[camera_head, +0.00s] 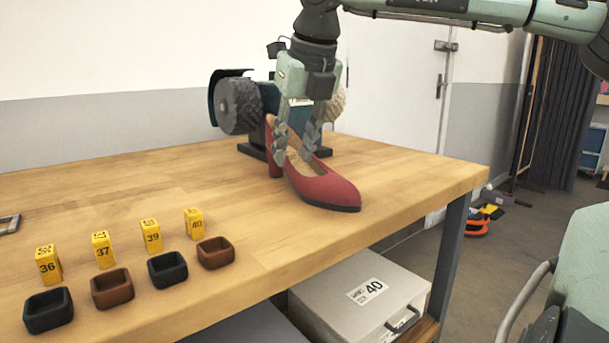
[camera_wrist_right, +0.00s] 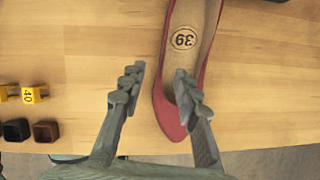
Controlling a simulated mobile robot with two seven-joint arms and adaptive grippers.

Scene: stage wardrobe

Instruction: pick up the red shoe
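The red shoe (camera_head: 326,187), a pump with a block heel, stands upright on the wooden table with its toe toward the front right. It also shows in the wrist view (camera_wrist_right: 172,112), with "39" printed on its insole. My right gripper (camera_head: 293,157) points down at the shoe, its fingers spread. In the wrist view my right gripper (camera_wrist_right: 160,82) has one finger left of the shoe over the table and the other overlapping the shoe's opening. I cannot tell whether either finger touches it. My left gripper is not in view.
A machine with round brushes (camera_head: 238,106) stands close behind the shoe. Several yellow number blocks (camera_head: 152,236) and small open trays (camera_head: 168,269) line the table's (camera_head: 120,190) front left. A grey box (camera_head: 362,300) marked 40 sits below. The table's middle left is clear.

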